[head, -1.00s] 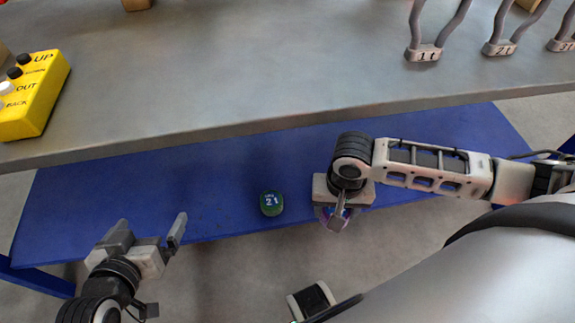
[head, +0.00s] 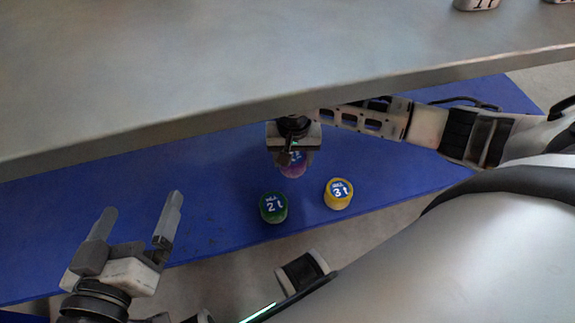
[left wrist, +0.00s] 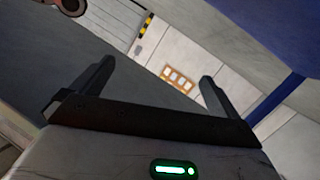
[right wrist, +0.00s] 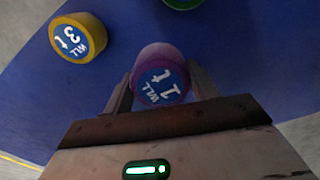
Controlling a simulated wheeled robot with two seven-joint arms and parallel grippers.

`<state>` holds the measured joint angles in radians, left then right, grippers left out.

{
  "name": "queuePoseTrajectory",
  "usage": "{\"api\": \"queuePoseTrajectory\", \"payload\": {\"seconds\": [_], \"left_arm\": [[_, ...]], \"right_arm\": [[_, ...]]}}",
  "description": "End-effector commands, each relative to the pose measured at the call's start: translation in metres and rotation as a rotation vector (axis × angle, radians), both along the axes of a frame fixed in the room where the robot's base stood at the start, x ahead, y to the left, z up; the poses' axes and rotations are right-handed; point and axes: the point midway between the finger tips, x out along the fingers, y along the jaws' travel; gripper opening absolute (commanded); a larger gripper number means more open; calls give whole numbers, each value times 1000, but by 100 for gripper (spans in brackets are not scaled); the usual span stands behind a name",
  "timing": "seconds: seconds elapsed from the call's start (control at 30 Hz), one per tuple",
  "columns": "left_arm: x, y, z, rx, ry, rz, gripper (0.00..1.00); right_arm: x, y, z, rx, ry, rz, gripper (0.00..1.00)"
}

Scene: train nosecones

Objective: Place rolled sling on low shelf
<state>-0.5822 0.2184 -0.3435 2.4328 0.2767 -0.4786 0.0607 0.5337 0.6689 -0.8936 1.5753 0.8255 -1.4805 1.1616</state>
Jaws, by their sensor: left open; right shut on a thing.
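The low shelf (head: 190,220) is a blue board below the grey bench. My right gripper (head: 293,160) reaches over the shelf, under the bench's front edge, shut on a purple rolled sling (head: 294,167) labelled "WLL 1 t". In the right wrist view the purple sling (right wrist: 160,75) sits between the fingers, label facing the camera. I cannot tell whether it touches the shelf. A green rolled sling (head: 273,207) marked 2 t and a yellow rolled sling (head: 339,193) marked 3 t stand on the shelf. My left gripper (head: 139,220) is open and empty at the shelf's front left.
The grey bench top (head: 200,70) overhangs the shelf's rear, its front edge close above my right gripper. The left part of the shelf is bare. Tagged grey sling ends (head: 476,4) show at the top right.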

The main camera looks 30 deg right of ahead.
Motion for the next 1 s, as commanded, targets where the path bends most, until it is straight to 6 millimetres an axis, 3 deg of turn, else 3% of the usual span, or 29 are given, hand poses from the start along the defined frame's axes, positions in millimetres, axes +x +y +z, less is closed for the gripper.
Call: {"api": "queuePoseTrajectory", "payload": {"seconds": [0.03,0.13,0.33,0.53,0.93,0.97,1.0], "left_arm": [[1,-2,-3,-32,-7,-2,100],[1,-4,1,-76,-13,-4,100],[1,-6,5,-120,-19,-9,100],[1,-9,8,-195,-31,-20,100],[1,-9,14,-207,-36,-21,100],[1,-9,14,-207,-36,-21,100],[1,-9,14,-206,-37,-20,100]], "right_arm": [[8,1,-12,1,-4,0,29],[17,1,-20,2,-5,0,29],[25,1,-30,1,-4,0,29],[25,1,-58,-1,-3,1,29],[25,0,-62,1,-3,0,29],[25,0,-62,0,-2,0,66],[25,0,-62,0,-2,1,77]]}}
